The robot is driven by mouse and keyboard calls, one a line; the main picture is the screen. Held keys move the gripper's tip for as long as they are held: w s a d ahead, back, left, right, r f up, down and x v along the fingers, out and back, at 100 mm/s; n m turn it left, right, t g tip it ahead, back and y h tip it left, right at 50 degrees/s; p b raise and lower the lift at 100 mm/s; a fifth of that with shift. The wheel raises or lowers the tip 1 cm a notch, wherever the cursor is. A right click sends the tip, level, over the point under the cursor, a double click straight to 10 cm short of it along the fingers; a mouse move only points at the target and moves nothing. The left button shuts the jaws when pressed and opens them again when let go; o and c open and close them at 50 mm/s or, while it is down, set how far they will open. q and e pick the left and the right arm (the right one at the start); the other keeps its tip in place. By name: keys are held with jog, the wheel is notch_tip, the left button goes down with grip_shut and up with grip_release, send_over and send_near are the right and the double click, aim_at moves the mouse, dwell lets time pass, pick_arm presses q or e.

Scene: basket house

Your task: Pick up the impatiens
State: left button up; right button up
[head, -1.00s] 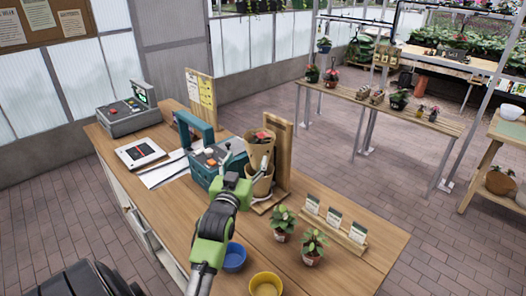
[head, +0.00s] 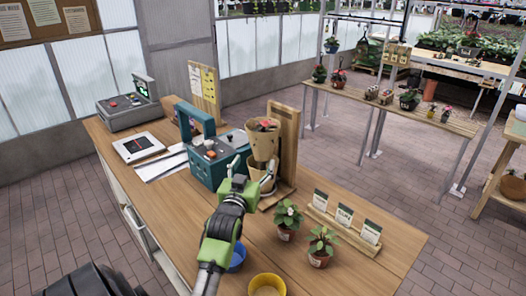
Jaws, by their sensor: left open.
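Two small leafy plants in terracotta pots stand on the wooden counter, right of my left gripper. One plant with a pale flower (head: 288,217) is at the left, and another plant with green leaves (head: 321,243) is nearer and to the right. Several potted plants with red or pink blooms, such as this one (head: 338,79), stand on the far table. I cannot tell which plant is the impatiens. My left gripper (head: 253,171) is open and empty, above the counter in front of a stack of brown pots (head: 263,145). My right gripper is not in view.
A wooden card holder (head: 344,229) stands behind the two plants. A teal toolbox (head: 210,163) is left of the pots. The counter's right end is clear.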

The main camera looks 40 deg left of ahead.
aim_at(263, 141)
pick_arm(q)
jog(key=p+x, duration=0.1)
jog(key=x, duration=0.5)
jog(key=shift+w+r, duration=0.1)
jog(key=shift+w+a, duration=0.25)
jog(key=shift+w, duration=0.15)
jog(key=p+x, duration=0.1)
jog(key=x, duration=0.1)
jog(key=p+x, duration=0.1)
jog(key=x, duration=0.1)
jog(key=shift+w+r+p, duration=0.1)
jog(key=shift+r+p, duration=0.2)
jog(key=shift+p, duration=0.05)
jog(key=shift+w+a, duration=0.25)
jog(key=shift+w, duration=0.15)
jog(key=shift+c, duration=0.4)
jog(key=c, duration=1.3)
jog(key=shift+c, duration=0.2)
jog(key=shift+r, duration=0.15)
